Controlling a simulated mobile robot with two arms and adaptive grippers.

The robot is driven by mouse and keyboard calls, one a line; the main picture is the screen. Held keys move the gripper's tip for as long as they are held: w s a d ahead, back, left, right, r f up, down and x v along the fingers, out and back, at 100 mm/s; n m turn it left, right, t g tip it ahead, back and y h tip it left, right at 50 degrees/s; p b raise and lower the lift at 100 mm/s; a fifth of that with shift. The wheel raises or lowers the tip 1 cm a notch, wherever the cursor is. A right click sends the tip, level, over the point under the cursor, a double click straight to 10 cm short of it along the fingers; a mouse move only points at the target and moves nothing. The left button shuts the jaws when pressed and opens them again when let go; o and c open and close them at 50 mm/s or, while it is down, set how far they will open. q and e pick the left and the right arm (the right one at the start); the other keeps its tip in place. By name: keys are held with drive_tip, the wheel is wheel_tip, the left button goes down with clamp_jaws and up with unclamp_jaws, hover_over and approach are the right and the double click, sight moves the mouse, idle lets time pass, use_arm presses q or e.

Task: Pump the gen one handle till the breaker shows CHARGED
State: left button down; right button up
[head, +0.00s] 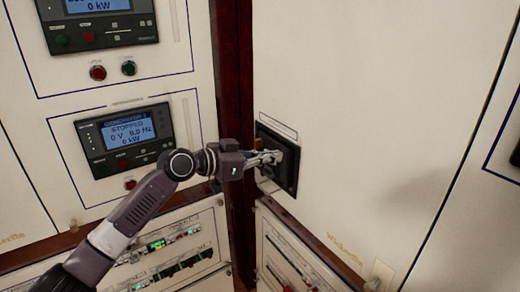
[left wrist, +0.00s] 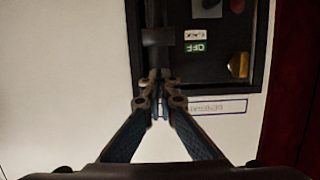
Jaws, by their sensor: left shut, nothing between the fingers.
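The black breaker unit (head: 289,180) sits in the cream panel to the right of the dark red post, and its face fills the upper part of the left wrist view (left wrist: 215,72). A dark upright bar, seemingly the handle (left wrist: 157,38), runs down the left side of that face. My left gripper (head: 273,157) is shut and empty, and its fingertips (left wrist: 159,84) are at the bar's lower end in the picture. I cannot tell whether they touch it. A green OFF flag (left wrist: 196,47) shows beside a small white flag (left wrist: 194,35) that I cannot read clearly.
A yellow metal piece (left wrist: 238,66) and a red button (left wrist: 237,6) are on the breaker face. A generator controller (head: 126,138) reading STOPPED is on the panel to the left. Lower panels carry green displays (head: 157,245).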

sight(268, 174)
use_arm(q)
drive_tip(key=a+f, duration=0.1)
drive_tip(key=s+a+f, duration=0.1)
drive_tip(key=shift+f+p, duration=0.3)
drive_tip(key=shift+d, duration=0.1)
